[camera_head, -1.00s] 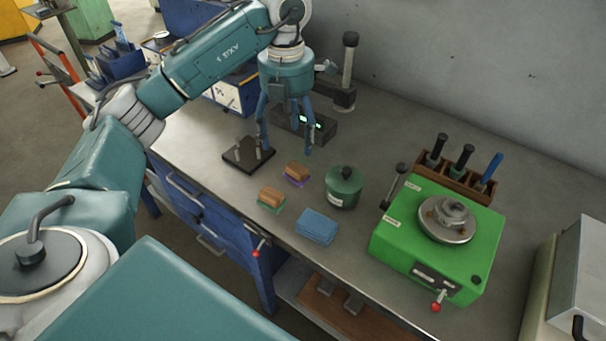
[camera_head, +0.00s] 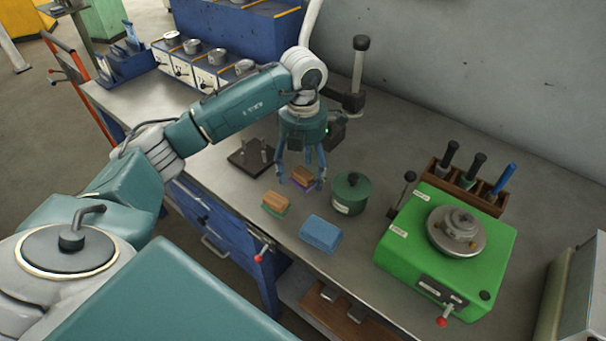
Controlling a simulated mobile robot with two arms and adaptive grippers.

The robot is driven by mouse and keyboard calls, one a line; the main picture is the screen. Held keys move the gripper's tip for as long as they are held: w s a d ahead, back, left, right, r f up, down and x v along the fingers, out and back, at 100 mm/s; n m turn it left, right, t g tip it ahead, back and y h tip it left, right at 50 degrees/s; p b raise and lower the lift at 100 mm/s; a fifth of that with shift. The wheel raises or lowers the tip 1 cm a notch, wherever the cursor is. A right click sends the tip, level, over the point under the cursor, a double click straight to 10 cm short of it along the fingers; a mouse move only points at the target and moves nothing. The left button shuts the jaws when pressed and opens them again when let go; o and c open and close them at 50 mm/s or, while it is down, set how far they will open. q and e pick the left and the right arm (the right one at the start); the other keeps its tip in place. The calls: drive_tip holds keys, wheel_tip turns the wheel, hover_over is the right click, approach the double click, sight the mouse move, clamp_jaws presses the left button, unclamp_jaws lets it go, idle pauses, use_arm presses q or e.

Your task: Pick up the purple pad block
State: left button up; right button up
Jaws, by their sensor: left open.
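The purple pad block (camera_head: 302,177) is a small block with a brown wooden top and a purple pad under it, on the grey bench (camera_head: 380,262). My left gripper (camera_head: 301,182) points down over it, open, with one finger on each side of the block. Whether the fingers touch it cannot be told. A similar block with a green pad (camera_head: 276,204) lies just in front and to the left. My right gripper is not in view.
A green lidded pot (camera_head: 349,192) stands close to the right of the gripper. A blue folded cloth or pad (camera_head: 320,234) lies in front. A dark plate with pins (camera_head: 250,157) is to the left. A green machine (camera_head: 440,250) and a wooden tool rack (camera_head: 466,188) are at right.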

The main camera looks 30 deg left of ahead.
sight(303, 172)
use_arm(q)
drive_tip(key=shift+f, duration=0.55)
drive_tip(key=c, duration=1.4)
drive_tip(key=shift+r, duration=0.1)
drive_tip(key=shift+c, duration=0.2)
wheel_tip(303, 172, up, 9)
drive_tip(key=shift+w+f+b, duration=0.1)
drive_tip(key=shift+f+b, duration=0.1)
drive_tip(key=shift+b, duration=0.4)
wheel_tip(303, 172, up, 11)
drive_tip(key=p, duration=0.2)
drive_tip(key=shift+r, duration=0.2)
